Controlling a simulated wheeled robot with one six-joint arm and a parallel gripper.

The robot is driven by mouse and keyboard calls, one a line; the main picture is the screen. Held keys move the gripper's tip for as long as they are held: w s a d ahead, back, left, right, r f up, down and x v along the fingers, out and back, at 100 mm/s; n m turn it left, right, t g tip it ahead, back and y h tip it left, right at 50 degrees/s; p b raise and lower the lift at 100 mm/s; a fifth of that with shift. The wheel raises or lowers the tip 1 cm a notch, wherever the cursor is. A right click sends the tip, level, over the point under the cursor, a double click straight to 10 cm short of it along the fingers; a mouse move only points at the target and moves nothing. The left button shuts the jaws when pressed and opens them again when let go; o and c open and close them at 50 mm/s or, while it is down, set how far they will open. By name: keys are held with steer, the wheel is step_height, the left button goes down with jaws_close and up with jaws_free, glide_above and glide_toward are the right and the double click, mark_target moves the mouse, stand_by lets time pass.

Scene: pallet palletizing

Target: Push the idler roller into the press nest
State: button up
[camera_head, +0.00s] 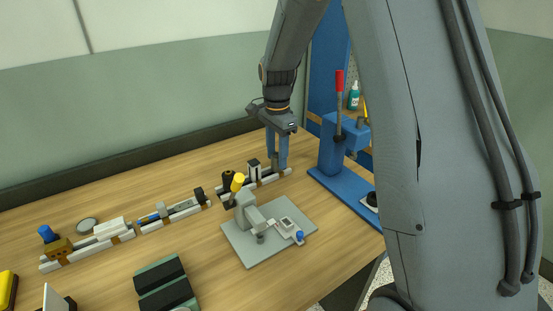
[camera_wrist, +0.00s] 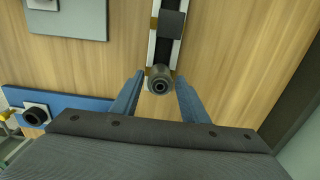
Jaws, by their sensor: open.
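A dark grey round part with a hole in its end, which looks like the idler roller (camera_wrist: 160,79), sits at the near end of a white rail in the wrist view. My gripper (camera_wrist: 155,92) is open, with one blue finger on each side of the roller and a gap to both. In the head view my gripper (camera_head: 277,162) points down at the right end of the rail, and its fingers largely hide the roller. What seems to be the press nest, a white block (camera_wrist: 45,107) with a black round piece, sits on the press's blue base; it also shows in the head view (camera_head: 371,201), partly behind my arm.
The blue press (camera_head: 334,146) with a red-handled lever stands right of my gripper. A grey fixture plate (camera_head: 245,246) lies in front. Several rail-mounted parts stretch left, and a black block (camera_wrist: 172,24) stands on the same rail. Bare wood separates plate and press.

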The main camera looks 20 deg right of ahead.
steer(key=c, duration=0.9)
steer(key=shift+r+p, duration=1.75)
steer(key=shift+r, duration=0.8)
steer(key=o, duration=0.3)
steer(key=shift+c, duration=1.4)
